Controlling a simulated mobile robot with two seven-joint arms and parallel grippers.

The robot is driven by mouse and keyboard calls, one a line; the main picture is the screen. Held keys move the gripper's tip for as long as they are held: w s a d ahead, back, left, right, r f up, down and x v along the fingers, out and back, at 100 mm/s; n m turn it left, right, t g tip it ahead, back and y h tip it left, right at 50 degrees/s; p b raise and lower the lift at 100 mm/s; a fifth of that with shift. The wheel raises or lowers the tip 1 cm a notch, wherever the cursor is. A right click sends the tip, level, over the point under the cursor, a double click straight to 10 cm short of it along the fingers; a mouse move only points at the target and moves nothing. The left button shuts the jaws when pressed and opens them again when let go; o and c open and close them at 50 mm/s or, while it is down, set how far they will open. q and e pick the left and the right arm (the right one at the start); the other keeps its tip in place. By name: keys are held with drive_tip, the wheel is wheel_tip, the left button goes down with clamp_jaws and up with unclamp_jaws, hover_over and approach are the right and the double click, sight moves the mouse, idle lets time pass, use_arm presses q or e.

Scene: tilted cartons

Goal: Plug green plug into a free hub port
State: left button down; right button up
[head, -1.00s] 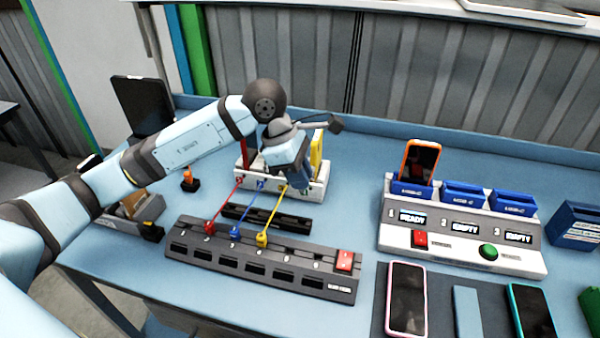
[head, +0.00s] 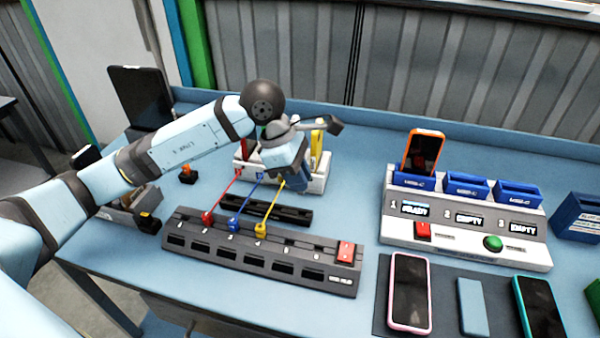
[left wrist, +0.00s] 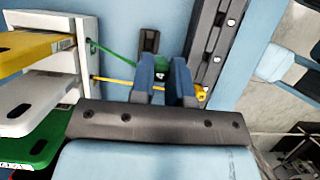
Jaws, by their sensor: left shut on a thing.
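My left gripper (head: 284,186) is above the bench between the white rack and the hub. In the left wrist view its blue fingers (left wrist: 166,78) are shut on the green plug (left wrist: 162,65), which is mostly hidden between them. A green cable (left wrist: 112,53) runs from the rack to it. The dark hub (head: 262,264) lies in front of the gripper; it also shows in the left wrist view (left wrist: 213,45). A red plug (head: 208,218), a blue plug (head: 234,225) and a yellow plug (head: 260,230) sit in its left ports. The ports right of yellow look free. My right gripper is out of view.
The white rack (head: 318,184) holds upright devices behind the gripper. A dark bar (head: 292,213) lies between rack and hub. Red, blue and yellow cables cross this gap. A red switch (head: 346,251) is on the hub's right end. A white charging station (head: 462,238) stands at right.

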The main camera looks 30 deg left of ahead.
use_arm(q)
drive_tip(key=shift+s+d+b, duration=0.2)
drive_tip(key=shift+s+d, duration=0.05)
drive_tip(key=shift+s, duration=0.75)
drive_tip(key=shift+s+d+b, duration=0.25)
drive_tip(key=shift+s, duration=0.75)
drive_tip(key=shift+s+d+b, duration=0.2)
drive_tip(key=shift+s+d, duration=0.05)
drive_tip(key=shift+s, duration=0.75)
drive_tip(key=shift+s+d, duration=0.2)
drive_tip(key=shift+s, duration=0.5)
drive_tip(key=shift+s+d, duration=0.1)
drive_tip(key=shift+s, duration=0.3)
drive_tip(key=shift+b, duration=0.6)
